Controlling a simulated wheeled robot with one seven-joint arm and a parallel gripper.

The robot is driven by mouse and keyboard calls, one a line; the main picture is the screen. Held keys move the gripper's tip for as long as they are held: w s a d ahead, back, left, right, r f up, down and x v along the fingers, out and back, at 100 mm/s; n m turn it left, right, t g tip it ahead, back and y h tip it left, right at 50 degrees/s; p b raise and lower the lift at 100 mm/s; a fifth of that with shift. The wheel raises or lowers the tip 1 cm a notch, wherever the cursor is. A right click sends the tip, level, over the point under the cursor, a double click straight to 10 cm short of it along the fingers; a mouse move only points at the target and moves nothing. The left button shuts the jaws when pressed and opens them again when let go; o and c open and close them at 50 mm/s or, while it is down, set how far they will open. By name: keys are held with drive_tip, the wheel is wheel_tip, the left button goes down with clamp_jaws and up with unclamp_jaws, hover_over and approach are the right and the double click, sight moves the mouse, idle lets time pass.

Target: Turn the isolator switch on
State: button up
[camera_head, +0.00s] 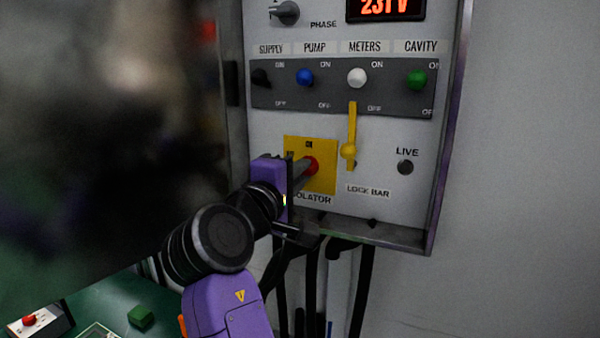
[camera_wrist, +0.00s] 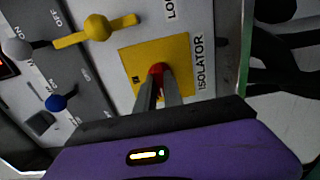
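The isolator switch is a red knob (camera_head: 312,165) on a yellow square plate (camera_head: 323,181) low on the grey panel. A small dark mark shows at the plate's top edge, and the ISOLATOR label below is partly covered. My gripper (camera_head: 306,168) reaches in from the left, its fingers at the knob. In the wrist view, the two fingers (camera_wrist: 159,82) lie close together with the red knob (camera_wrist: 156,68) between their tips; they look shut on it. The fingers hide most of the knob, so its turn angle is hard to tell.
A yellow lock bar (camera_head: 352,122) hangs upright just right of the plate, its round knob low. Above is a row of toggles: black, blue (camera_head: 305,77), white (camera_head: 357,77) and green (camera_head: 416,79). A dark LIVE lamp (camera_head: 405,167) is at right. Black cables hang below.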

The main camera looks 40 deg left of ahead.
drive_tip(key=shift+f+m+b, duration=0.1)
drive_tip(key=shift+m+b, duration=0.25)
drive_tip(key=shift+m, duration=0.05)
clamp_jaws()
drive_tip(key=m+b, duration=0.3)
drive_tip(key=shift+f, duration=0.15)
drive_tip(key=m+b, duration=0.4)
drive_tip(key=m, duration=0.2)
drive_tip(key=m+b, duration=0.2)
drive_tip(key=m, duration=0.2)
drive_tip(key=shift+b, duration=0.4)
drive_tip(key=shift+m+b, duration=0.95)
drive_tip(key=shift+m, duration=1.15)
drive_tip(key=o, duration=0.7)
unclamp_jaws()
drive_tip(key=shift+r, duration=0.2)
